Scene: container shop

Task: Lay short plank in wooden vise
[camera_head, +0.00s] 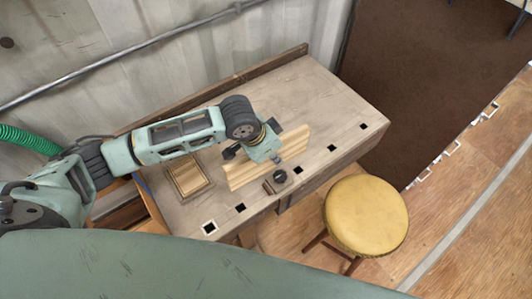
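A short light plank with striped grain (293,146) is at the front part of the workbench, under my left gripper. My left gripper (262,154) points down at the plank's middle, and its palm covers part of the plank. I cannot tell whether its fingers hold the plank or only stand around it. A small wooden block with a dark round part (270,188), which may be the wooden vise, is at the bench's front edge, just in front of the plank. My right gripper is not in view.
The workbench (320,95) has several square holes along its front edge; its right side is clear. A square wooden piece (189,176) lies left of the plank. A yellow-topped stool (366,215) stands in front. A corrugated wall (190,60) is behind.

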